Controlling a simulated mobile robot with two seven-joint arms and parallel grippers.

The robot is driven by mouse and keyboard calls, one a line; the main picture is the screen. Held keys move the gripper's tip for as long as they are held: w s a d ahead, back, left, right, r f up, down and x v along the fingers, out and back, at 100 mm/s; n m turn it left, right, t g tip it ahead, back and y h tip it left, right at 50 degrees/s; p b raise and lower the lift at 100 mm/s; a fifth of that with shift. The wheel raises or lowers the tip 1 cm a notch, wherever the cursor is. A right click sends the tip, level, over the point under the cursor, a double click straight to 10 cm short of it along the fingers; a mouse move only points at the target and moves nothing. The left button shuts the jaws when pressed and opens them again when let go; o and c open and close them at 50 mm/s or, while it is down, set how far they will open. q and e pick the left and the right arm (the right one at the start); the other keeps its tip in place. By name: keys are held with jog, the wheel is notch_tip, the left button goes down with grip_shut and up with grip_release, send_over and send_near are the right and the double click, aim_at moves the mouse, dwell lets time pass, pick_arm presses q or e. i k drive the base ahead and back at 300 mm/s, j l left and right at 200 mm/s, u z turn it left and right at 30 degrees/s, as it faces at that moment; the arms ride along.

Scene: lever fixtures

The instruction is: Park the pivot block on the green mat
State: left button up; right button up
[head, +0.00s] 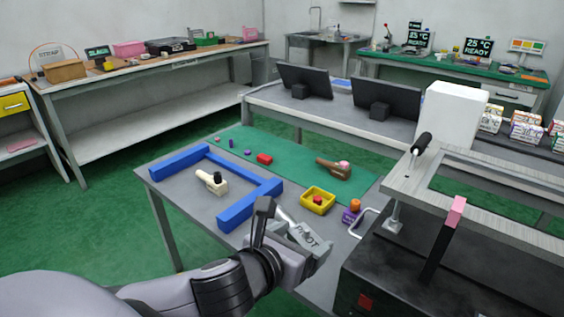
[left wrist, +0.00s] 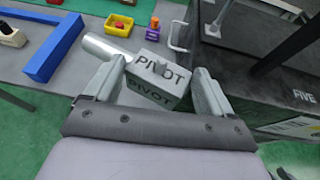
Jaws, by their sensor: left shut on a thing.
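The pivot block (head: 306,234) is grey, lettered PIVOT, with a silver cylinder standing out to its left. In the left wrist view the block (left wrist: 158,72) sits between the two fingers of my left gripper (left wrist: 155,88), which is shut on it. In the head view my left gripper (head: 290,240) is near the table's front right edge, and its finger hides part of the block. The height of the block over the table is hard to tell. The green mat (head: 305,163) lies farther back on the table. My right gripper is not in view.
A brown piece (head: 333,169) and small coloured items lie on the mat. A yellow bin (head: 318,200) stands nearer. A pink-tipped lever (head: 443,240) rises from a black box at right.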

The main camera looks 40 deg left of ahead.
aim_at(321, 181)
jog(key=k+z, duration=0.2)
jog(key=k, duration=0.35)
jog(key=z, duration=0.95)
jog(key=i+j, duration=0.1)
jog(key=j, duration=0.8)
jog(key=i+j, duration=0.1)
jog(key=j, duration=1.7)
jog(key=i+z, duration=0.05)
jog(key=i, duration=0.05)
